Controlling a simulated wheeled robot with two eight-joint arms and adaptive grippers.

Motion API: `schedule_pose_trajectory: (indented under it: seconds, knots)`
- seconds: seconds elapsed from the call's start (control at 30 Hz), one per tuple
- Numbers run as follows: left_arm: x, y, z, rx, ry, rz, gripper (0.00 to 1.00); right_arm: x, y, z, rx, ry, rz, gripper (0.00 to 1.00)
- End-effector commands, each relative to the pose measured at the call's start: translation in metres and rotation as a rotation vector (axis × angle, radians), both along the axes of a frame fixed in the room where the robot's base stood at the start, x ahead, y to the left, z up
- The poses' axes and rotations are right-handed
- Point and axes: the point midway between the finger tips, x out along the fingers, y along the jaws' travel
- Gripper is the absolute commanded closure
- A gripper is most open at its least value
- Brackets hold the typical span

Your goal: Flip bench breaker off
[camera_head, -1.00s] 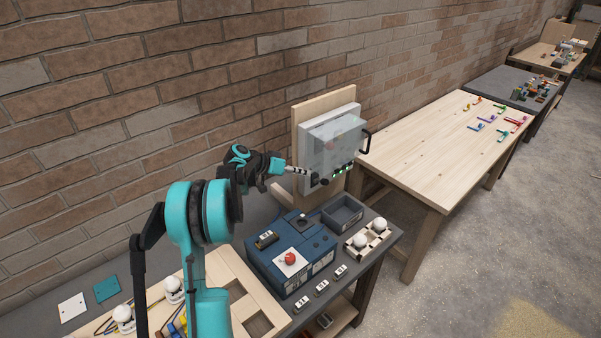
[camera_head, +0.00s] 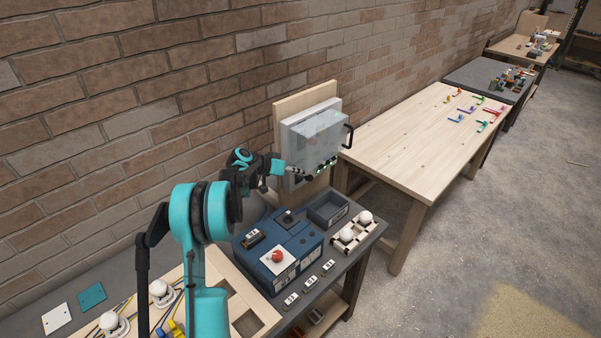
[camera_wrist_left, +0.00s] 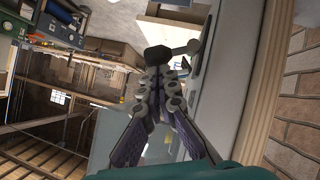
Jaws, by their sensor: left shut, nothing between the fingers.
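The grey breaker box (camera_head: 290,150) is mounted on a wooden backboard above the bench. It has a clear cover (camera_head: 322,130) with a black handle (camera_head: 349,137) on its right. My left gripper (camera_head: 305,175) is shut and empty, at the lower left of the box front. In the left wrist view, its fingers (camera_wrist_left: 160,72) meet beside a dark knob with a grey stem (camera_wrist_left: 182,48). I cannot tell whether they touch. The breaker's lever position is unclear. My right gripper is not in view.
Below the box, a blue unit with a red button (camera_head: 277,256) and a dark tray (camera_head: 328,210) stand on the grey bench. White bulbs (camera_head: 347,235) sit in a wooden holder. A wooden table (camera_head: 410,145) stands to the right. The floor at right is clear.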

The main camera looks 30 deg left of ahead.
Motion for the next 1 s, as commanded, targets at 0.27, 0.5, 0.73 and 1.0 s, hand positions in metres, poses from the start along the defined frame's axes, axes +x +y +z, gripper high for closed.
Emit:
schedule_pose_trajectory:
  seconds: [0.27,0.5,0.73,1.0]
  knots:
    - [-0.001,-0.003,-0.002,0.045,-0.015,-0.001,1.00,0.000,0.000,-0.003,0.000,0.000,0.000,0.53]
    - [-0.002,-0.005,-0.003,0.080,-0.028,0.000,1.00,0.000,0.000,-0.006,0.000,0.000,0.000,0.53]
    - [-0.003,-0.007,-0.005,0.128,-0.045,0.000,1.00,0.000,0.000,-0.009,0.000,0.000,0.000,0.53]
    - [-0.005,-0.015,-0.012,0.264,-0.092,-0.002,1.00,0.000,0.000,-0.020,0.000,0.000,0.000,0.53]
